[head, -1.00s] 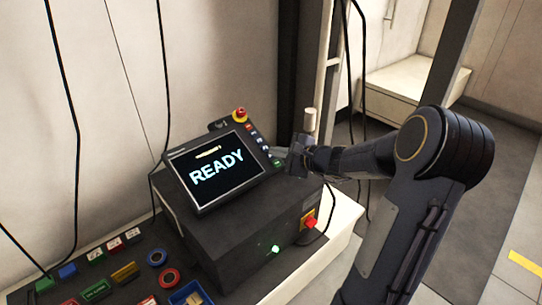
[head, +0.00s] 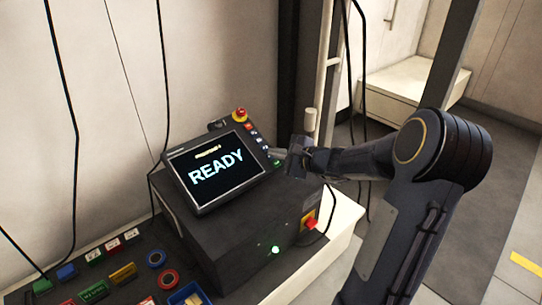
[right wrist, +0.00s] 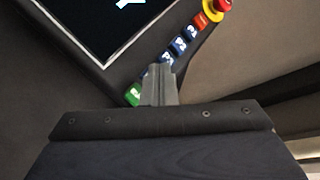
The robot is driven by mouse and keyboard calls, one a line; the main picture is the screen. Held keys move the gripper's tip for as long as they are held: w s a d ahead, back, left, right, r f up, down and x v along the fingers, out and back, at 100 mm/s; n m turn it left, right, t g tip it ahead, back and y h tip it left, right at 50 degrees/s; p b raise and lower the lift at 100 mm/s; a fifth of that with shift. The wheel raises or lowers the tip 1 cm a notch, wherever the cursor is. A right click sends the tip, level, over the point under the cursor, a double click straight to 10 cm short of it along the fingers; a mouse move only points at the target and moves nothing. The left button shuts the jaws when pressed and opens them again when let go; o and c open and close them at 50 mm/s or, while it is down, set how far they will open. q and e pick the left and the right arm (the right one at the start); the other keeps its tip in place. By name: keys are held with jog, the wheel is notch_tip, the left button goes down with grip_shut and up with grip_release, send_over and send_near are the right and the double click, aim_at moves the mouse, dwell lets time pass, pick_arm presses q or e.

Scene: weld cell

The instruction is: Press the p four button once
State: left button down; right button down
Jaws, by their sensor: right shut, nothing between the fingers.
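The control panel (head: 205,208) has a screen reading READY, with a small yellow line of text above that I cannot read. A slanted column of small buttons runs along its right edge: an orange-red one (right wrist: 201,20), several blue ones (right wrist: 179,45), and a green one (right wrist: 132,96) at the near end. I cannot read which is p four. My right gripper (right wrist: 160,72) is shut and empty, its fingertips over the column between the visible blue buttons and the green one, hiding part of the row. Contact cannot be told. My left gripper is not in view.
A red and yellow emergency stop (head: 240,114) sits at the column's far end. Several more buttons lie on the console at lower left. Black cables hang behind.

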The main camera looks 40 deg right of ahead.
jog(key=shift+s+r+p, duration=0.4)
jog(key=shift+r+p, duration=0.1)
jog(key=shift+r, duration=0.25)
jog(key=shift+r, duration=0.1)
jog(key=r+p, duration=0.1)
jog(key=s+r+p, duration=0.2)
jog(key=r, duration=0.1)
jog(key=shift+s+d+r, duration=0.1)
jog(key=shift+s, duration=0.05)
dwell(0.9)
